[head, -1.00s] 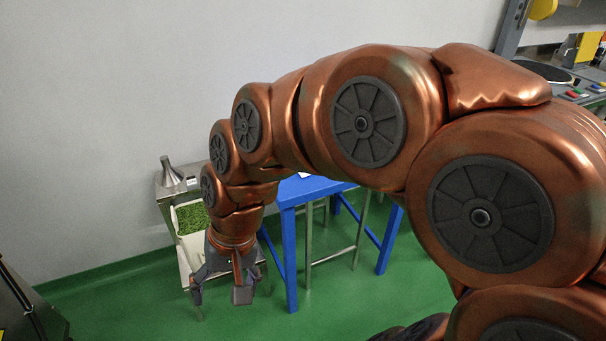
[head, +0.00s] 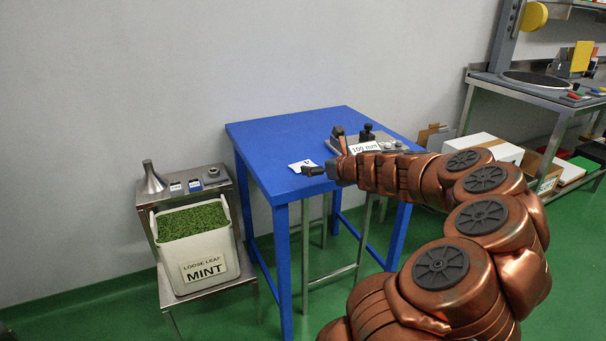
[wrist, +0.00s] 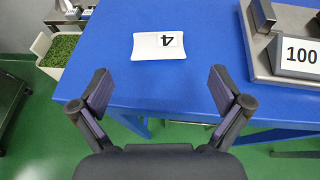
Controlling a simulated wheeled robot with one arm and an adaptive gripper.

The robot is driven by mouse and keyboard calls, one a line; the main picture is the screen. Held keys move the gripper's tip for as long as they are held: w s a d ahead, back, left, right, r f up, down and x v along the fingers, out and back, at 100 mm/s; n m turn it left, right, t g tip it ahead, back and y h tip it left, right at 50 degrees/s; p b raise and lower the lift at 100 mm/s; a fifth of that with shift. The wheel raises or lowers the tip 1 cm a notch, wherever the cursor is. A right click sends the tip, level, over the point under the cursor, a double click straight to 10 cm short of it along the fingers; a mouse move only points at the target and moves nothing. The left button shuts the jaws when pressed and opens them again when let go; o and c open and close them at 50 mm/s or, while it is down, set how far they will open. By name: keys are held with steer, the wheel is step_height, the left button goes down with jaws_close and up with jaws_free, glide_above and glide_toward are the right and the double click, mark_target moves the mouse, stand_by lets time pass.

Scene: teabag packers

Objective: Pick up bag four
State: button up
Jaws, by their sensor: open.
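Bag four (head: 302,166) is a small white packet with a "4" on it. It lies flat on the blue table (head: 262,135) near its left front edge. In the wrist view the bag (wrist: 150,47) is ahead of my gripper, centred roughly between the fingers but farther off. My gripper (head: 314,182) is at the table's front edge, just right of the bag in the head view. In the wrist view my gripper (wrist: 160,92) is open with nothing between its fingers, and no finger touches the bag.
A metal device labelled "100 mm" (head: 364,147) stands on the table, right of the bag. A steel stand (head: 210,180) at left holds a funnel (head: 152,177) and a mint bin (head: 218,242). A steel workbench (head: 520,90) is at right. The table around the bag is clear.

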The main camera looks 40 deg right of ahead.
mark_target(303, 164)
steer(key=shift+b+x, duration=0.6)
steer(key=shift+x, duration=2.55)
steer(key=shift+w+f, duration=0.35)
steer(key=shift+w, duration=0.35)
steer(key=c, duration=0.5)
